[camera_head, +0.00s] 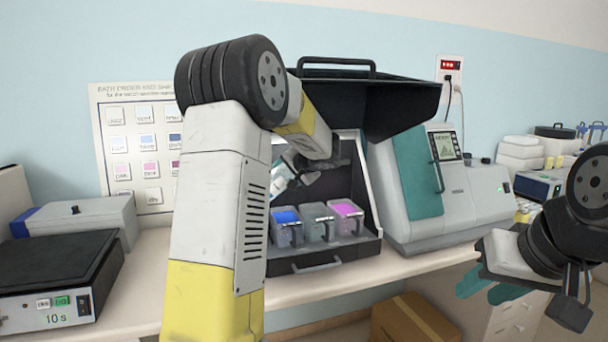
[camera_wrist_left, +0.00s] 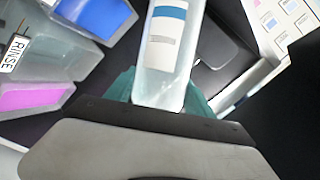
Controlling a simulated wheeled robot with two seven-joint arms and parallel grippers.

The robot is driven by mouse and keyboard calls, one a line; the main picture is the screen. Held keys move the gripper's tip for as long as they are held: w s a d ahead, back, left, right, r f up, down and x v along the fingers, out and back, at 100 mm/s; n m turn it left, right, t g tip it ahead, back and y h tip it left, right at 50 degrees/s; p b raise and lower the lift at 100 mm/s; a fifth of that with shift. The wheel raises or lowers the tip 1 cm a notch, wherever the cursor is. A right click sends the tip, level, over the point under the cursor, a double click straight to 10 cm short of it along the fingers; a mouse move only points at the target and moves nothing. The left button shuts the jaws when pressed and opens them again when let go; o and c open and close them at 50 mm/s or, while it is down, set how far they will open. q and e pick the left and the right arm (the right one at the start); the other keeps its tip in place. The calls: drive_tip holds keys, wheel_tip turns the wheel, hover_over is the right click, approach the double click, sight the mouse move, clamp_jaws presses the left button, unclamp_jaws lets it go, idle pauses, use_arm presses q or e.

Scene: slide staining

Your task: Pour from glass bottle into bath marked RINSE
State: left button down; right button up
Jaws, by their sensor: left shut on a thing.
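The glass bottle (camera_wrist_left: 165,85) has a white label with a blue band. My left gripper (camera_wrist_left: 160,103) is shut on it, with teal fingers on either side. In the head view the bottle (camera_head: 282,180) is tilted, held above and left of the baths, partly behind my left arm. The bath marked RINSE (camera_wrist_left: 45,62) is the clear one between the blue bath (camera_wrist_left: 98,14) and the pink bath (camera_wrist_left: 35,97). In the head view it is the middle bath (camera_head: 318,226). No stream of liquid is visible. My right gripper (camera_head: 489,287) is open and empty at the right.
The baths stand in a black open-fronted hood (camera_head: 365,247) with a raised lid. A grey machine with a screen (camera_head: 470,200) stands to its right. A flat black-topped device (camera_head: 55,270) and a grey box (camera_head: 95,217) are at the left. A cardboard box (camera_head: 412,320) is below the bench.

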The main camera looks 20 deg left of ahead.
sight(283, 187)
idle(0.3)
use_arm(q)
drive_tip(key=shift+s+a+f+m+y, duration=0.1)
drive_tip(key=shift+a+f+m+y, duration=0.15)
drive_tip(key=shift+f+m+y, duration=0.1)
drive_tip(key=shift+f, duration=0.15)
idle(0.8)
drive_tip(key=shift+s+a+f+m+g+y, duration=0.1)
drive_tip(key=shift+f+m+g+y, duration=0.2)
drive_tip(key=shift+f+m, duration=0.1)
drive_tip(key=shift+a+f, duration=0.1)
drive_tip(key=shift+f, duration=0.1)
idle(0.7)
drive_tip(key=shift+s+f+m+y, duration=0.1)
drive_tip(key=shift+f+m+y, duration=0.15)
drive_tip(key=shift+f, duration=0.3)
idle(0.7)
drive_tip(key=shift+a+f+m+y, duration=0.15)
drive_tip(key=shift+f+m+y, duration=0.25)
drive_tip(key=shift+f, duration=0.05)
